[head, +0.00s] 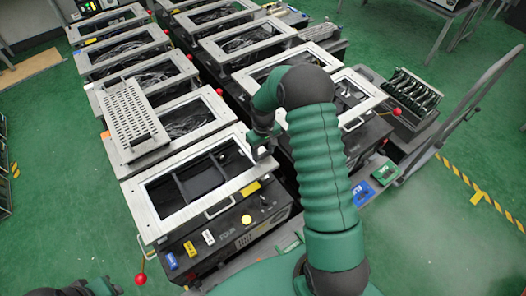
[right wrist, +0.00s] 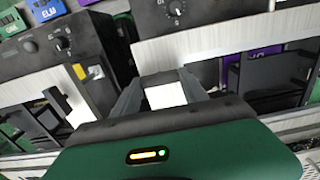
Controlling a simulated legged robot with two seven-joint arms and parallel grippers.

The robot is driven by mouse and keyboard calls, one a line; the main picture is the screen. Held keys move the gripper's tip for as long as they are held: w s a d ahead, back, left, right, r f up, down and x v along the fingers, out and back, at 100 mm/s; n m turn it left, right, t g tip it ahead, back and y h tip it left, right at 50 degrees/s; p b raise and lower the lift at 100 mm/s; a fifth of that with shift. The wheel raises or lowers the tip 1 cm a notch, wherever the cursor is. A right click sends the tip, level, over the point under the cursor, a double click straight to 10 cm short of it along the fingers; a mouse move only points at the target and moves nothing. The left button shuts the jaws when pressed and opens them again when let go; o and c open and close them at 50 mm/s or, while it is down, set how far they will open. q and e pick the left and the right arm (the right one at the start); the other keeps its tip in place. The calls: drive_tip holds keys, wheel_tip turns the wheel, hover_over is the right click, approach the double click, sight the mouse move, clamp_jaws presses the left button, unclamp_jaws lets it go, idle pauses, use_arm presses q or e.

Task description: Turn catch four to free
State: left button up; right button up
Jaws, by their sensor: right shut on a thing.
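Fixture four is the near unit with a silver rectangular frame (head: 160,222) and a black front panel marked FOUR (head: 228,238). A lever with a red ball (head: 140,279) hangs at its near left corner. My right gripper (head: 262,141) is at the frame's far right corner, partly hidden by my own arm. In the right wrist view its two dark fingers (right wrist: 162,92) are shut on a white block-like piece (right wrist: 166,96). I cannot tell from the pictures whether this piece is the catch.
Similar silver-framed units stand in two rows behind. A perforated plate (head: 131,117) lies across the unit behind four. A yellow button (head: 261,202) and small coloured tags are on the front panel. A cart rail (head: 487,82) stands at the right.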

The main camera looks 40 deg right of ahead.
sight(264, 153)
idle(0.5)
drive_tip(key=o, duration=1.4)
wheel_tip(264, 153, up, 17)
drive_tip(key=shift+d+f+b, duration=0.1)
drive_tip(key=shift+f+b, duration=0.05)
drive_tip(key=shift+b, duration=1.05)
